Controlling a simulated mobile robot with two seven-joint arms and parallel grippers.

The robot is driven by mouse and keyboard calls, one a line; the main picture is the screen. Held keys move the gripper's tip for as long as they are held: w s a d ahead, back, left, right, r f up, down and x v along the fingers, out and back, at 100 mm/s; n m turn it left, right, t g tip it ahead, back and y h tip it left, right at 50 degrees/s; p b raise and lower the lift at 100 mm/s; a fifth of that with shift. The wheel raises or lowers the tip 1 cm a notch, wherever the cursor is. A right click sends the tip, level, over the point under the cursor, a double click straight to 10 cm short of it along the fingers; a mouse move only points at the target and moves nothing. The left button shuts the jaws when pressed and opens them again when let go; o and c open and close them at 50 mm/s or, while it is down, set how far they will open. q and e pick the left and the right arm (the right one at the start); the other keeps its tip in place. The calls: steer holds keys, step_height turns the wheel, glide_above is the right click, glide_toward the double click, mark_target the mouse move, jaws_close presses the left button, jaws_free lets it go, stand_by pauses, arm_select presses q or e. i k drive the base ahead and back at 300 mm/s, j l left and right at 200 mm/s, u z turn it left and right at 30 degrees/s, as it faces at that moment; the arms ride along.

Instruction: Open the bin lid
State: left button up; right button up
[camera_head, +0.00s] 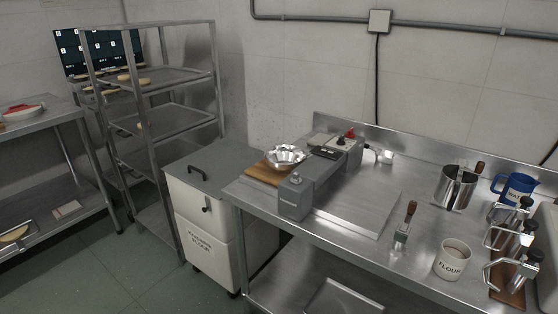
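A white flour bin (187,205) stands on the floor left of the steel worktable, with a flour label on its front. Its grey lid (225,165) lies flat and closed on top. A dark bar handle (197,170) sits on the lid toward its left side, and a small black fitting (206,209) is on the front face. The lid's right part is close to the worktable's left end. Neither of my grippers shows in the head view.
A steel rack (178,75) stands behind the bin. Green floor (110,270) is clear in front.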

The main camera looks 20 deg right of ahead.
mark_target(209, 169)
steer(key=z, duration=0.45)
steer(key=i+j, duration=0.9)
steer(key=i, duration=0.15)
